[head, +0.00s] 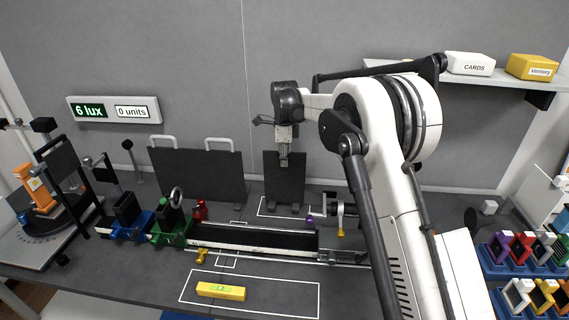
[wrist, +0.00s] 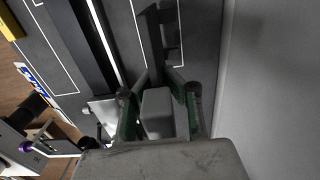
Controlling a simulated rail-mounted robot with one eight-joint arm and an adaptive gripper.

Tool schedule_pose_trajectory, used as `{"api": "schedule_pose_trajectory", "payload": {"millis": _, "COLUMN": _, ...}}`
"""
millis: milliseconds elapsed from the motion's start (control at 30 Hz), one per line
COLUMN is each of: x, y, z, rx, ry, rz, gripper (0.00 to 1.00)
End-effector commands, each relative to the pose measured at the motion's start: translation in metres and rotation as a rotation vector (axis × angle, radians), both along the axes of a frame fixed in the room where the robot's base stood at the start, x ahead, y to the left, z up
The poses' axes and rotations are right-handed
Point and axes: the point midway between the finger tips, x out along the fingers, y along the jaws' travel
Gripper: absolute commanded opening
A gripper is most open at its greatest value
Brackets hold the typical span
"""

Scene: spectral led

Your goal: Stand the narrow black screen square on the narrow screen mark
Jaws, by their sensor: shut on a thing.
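The narrow black screen (head: 284,180) is upright in the middle of the head view, behind the long black rail. My gripper (head: 284,157) is shut on its top edge from above. The narrow screen mark (head: 259,207) is a white outline on the bench around the screen's foot; its right part is hidden. In the wrist view, my gripper (wrist: 160,108) has its fingers on either side of a grey block, with the dark screen (wrist: 152,42) beyond and a white mark line (wrist: 135,22) to its left. I cannot tell whether the foot touches the bench.
A wide black screen (head: 197,175) with two handles stands to the left. The black rail (head: 255,240) runs in front, with a yellow block (head: 220,291) inside another outline. A small clamp with a yellow knob (head: 340,212) stands close to the right. The grey wall is behind.

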Motion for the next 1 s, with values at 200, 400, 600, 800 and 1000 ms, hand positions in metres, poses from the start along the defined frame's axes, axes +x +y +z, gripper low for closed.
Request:
{"api": "schedule_pose_trajectory", "payload": {"millis": 200, "x": 0.000, "y": 0.000, "z": -0.017, "rx": 0.000, "ry": 0.000, "rz": 0.000, "gripper": 0.00}}
{"api": "schedule_pose_trajectory", "payload": {"millis": 400, "x": 0.000, "y": 0.000, "z": -0.018, "rx": 0.000, "ry": 0.000, "rz": 0.000, "gripper": 0.00}}
{"api": "schedule_pose_trajectory", "payload": {"millis": 600, "x": 0.000, "y": 0.000, "z": -0.020, "rx": 0.000, "ry": 0.000, "rz": 0.000, "gripper": 0.17}}
{"api": "schedule_pose_trajectory", "payload": {"millis": 800, "x": 0.000, "y": 0.000, "z": -0.020, "rx": 0.000, "ry": 0.000, "rz": 0.000, "gripper": 0.26}}
{"api": "schedule_pose_trajectory", "payload": {"millis": 1000, "x": 0.000, "y": 0.000, "z": -0.017, "rx": 0.000, "ry": 0.000, "rz": 0.000, "gripper": 0.26}}
